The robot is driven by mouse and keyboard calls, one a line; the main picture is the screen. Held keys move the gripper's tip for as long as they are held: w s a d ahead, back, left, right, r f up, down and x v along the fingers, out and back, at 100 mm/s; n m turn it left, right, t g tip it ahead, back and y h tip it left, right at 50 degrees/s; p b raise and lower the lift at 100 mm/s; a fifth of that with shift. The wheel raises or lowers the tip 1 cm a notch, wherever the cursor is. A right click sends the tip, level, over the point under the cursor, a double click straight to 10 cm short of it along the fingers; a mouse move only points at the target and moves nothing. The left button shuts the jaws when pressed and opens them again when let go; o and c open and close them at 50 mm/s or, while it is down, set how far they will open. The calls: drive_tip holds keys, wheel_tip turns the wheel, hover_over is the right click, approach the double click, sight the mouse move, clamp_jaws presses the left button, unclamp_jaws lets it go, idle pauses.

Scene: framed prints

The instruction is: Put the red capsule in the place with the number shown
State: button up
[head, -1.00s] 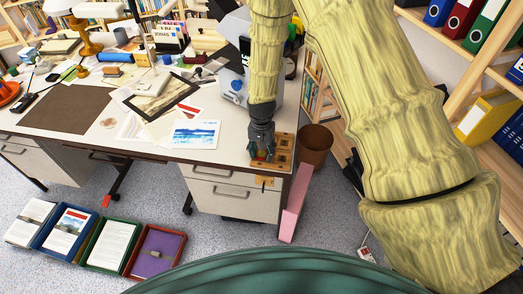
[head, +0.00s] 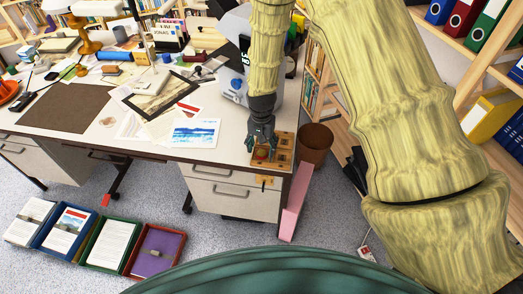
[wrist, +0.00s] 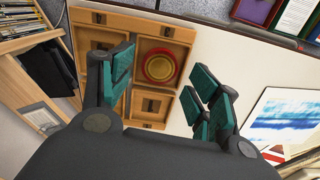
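In the head view, the capsule (head: 262,153) shows just under my gripper, in the near-left part of the tray (head: 286,141) at the desk's right corner. My gripper (head: 262,142) is above it with fingers spread. In the wrist view, my gripper (wrist: 160,92) is open and empty, its fingers on either side of the capsule's compartment. A dark display (head: 244,46) behind my arm is partly hidden; its number is not readable.
The desk holds a blue print (head: 194,133), a brown mat (head: 66,109) and much clutter. A bin (head: 314,145) stands right of the desk, and a pink board (head: 295,203) leans at its front. Several coloured trays lie on the floor at left.

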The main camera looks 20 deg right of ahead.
sight(262, 151)
wheel_tip(262, 151, up, 10)
drive_tip(key=b, duration=0.2)
idle(0.4)
drive_tip(key=shift+r, duration=0.1)
idle(1.1)
